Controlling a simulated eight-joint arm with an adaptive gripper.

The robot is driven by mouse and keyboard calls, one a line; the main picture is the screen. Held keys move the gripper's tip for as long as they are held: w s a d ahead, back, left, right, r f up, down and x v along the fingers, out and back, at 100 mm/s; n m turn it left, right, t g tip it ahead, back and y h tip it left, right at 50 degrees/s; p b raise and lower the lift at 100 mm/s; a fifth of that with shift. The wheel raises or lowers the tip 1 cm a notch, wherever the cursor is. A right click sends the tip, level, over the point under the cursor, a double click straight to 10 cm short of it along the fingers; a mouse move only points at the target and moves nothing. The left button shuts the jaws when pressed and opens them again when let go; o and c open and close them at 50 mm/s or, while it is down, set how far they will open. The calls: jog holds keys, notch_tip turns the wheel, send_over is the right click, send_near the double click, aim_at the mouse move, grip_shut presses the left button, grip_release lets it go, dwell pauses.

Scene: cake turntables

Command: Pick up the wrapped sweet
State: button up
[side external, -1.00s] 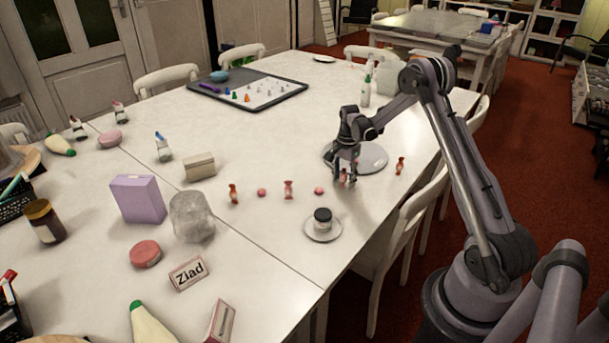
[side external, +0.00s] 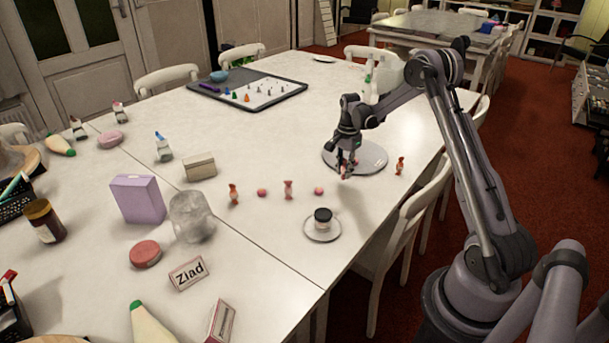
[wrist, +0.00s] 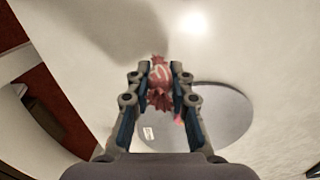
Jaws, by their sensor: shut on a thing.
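In the wrist view, a red wrapped sweet (wrist: 159,80) with pale stripes and frilled ends sits between the two fingers of my gripper (wrist: 160,85). The fingers are shut on its sides. In the side view, my gripper (side external: 347,172) is over the front left part of the grey round turntable (side external: 374,158), and the sweet in it is small and mostly hidden. The turntable also shows behind the fingers in the wrist view (wrist: 225,115). Other wrapped sweets stand on the table: an orange-red one (side external: 400,166), a pink one (side external: 288,190) and a red one (side external: 233,194).
Two round pink sweets (side external: 262,193) (side external: 319,191) lie among the wrapped ones. A small dark jar (side external: 323,216) stands on a saucer (side external: 310,235) toward the front edge. A glass container (side external: 192,218) and a purple box (side external: 138,199) stand left.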

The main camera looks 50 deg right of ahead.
jog(key=s+d+r, duration=0.5)
jog(key=s+r, duration=0.2)
jog(key=s, duration=0.3)
jog(key=n, duration=1.9)
send_over(229, 278)
jog(key=f, duration=0.5)
jog(key=shift+d+f, duration=0.2)
jog(key=shift+f, duration=0.2)
jog(key=shift+w+a+f, duration=0.15)
jog(key=shift+a+f, duration=0.05)
jog(key=shift+f, duration=1.95)
jog(key=shift+f, duration=0.15)
